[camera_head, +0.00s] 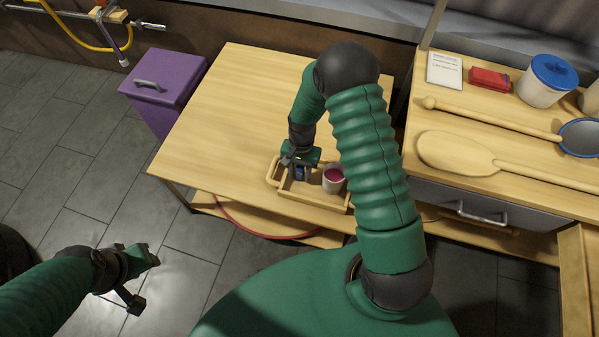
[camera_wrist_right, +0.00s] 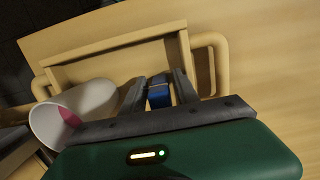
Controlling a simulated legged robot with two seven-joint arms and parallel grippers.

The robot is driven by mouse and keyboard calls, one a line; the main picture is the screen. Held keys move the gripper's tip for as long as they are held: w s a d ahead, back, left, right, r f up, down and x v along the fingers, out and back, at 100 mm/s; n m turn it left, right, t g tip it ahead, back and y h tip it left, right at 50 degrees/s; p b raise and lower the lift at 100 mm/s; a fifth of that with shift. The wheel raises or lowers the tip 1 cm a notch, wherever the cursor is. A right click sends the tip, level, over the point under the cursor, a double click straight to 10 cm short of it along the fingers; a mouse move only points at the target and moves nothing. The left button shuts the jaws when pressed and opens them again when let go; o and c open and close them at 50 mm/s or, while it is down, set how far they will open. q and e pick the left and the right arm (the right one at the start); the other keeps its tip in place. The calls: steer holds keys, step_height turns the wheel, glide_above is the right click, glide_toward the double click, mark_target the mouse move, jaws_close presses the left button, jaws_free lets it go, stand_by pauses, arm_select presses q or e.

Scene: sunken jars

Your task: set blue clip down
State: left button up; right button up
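The blue clip (camera_wrist_right: 159,94) shows between the two fingers of my right gripper (camera_wrist_right: 158,88) in the right wrist view. Both fingers appear to touch its sides, so the gripper looks shut on it. In the head view my right gripper (camera_head: 298,168) points down into a wooden tray (camera_head: 310,197) at the table's front edge. Whether the clip touches the tray floor, I cannot tell. My left gripper (camera_head: 140,280) is open and empty over the floor, away from the table.
The wooden table (camera_head: 230,110) is bare behind and left of the tray. A purple bin (camera_head: 165,85) stands left. The right counter holds wooden spoons (camera_head: 455,152) and a blue-lidded jar (camera_head: 547,82).

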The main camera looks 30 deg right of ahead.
steer(key=shift+o, duration=0.2)
steer(key=shift+r, duration=0.15)
steer(key=r+p, duration=0.1)
steer(key=r, duration=0.3)
steer(key=r+p, duration=0.2)
steer(key=r, duration=0.2)
steer(key=r+p, duration=0.1)
steer(key=r, duration=0.3)
steer(key=shift+w+d+r, duration=0.25)
steer(key=shift+w+d, duration=0.1)
steer(key=shift+w, duration=0.05)
steer(key=s+a+r+n+t+h, duration=0.1)
steer(key=s+a+r+n+t, duration=0.2)
steer(key=s+a+r+n, duration=0.4)
steer(key=s+r+n, duration=0.2)
steer(key=s+r, duration=0.1)
steer(key=r, duration=0.1)
steer(key=shift+a+n+t, duration=0.15)
steer(key=shift+n+t, duration=0.15)
steer(key=shift+n, duration=0.1)
